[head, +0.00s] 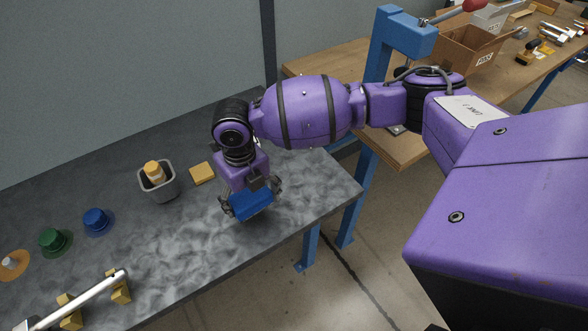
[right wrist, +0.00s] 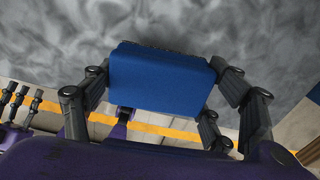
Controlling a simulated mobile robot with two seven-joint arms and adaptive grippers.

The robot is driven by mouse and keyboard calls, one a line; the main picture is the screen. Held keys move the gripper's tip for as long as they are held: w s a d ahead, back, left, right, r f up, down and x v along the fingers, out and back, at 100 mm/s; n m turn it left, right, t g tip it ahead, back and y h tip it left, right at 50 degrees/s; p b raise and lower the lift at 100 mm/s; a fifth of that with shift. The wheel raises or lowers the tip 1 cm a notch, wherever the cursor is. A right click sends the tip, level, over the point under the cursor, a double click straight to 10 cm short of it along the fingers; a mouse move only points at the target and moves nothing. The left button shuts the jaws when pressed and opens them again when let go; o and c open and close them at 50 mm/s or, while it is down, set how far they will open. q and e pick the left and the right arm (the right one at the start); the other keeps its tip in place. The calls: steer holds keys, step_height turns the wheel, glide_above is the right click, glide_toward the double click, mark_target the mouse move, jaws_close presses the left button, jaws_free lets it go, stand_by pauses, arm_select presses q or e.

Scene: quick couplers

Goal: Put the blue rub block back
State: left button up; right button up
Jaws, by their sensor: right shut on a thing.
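The blue rub block (head: 252,205) is in my right gripper (head: 250,198), over the right part of the grey mottled table (head: 200,255). The gripper points down. I cannot tell from these frames how far the block is above the table.
Blue (head: 97,220) and green (head: 52,240) couplers are farther left. A silver pipe (head: 85,296) rests on yellow supports in front.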

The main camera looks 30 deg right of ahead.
mark_target(251, 203)
steer(key=shift+w+d+f, duration=0.1)
steer(key=shift+w+f, duration=0.1)
steer(key=shift+f, duration=0.75)
steer(key=shift+w+f, duration=0.15)
steer(key=shift+f, duration=0.75)
steer(key=o, duration=1.1)
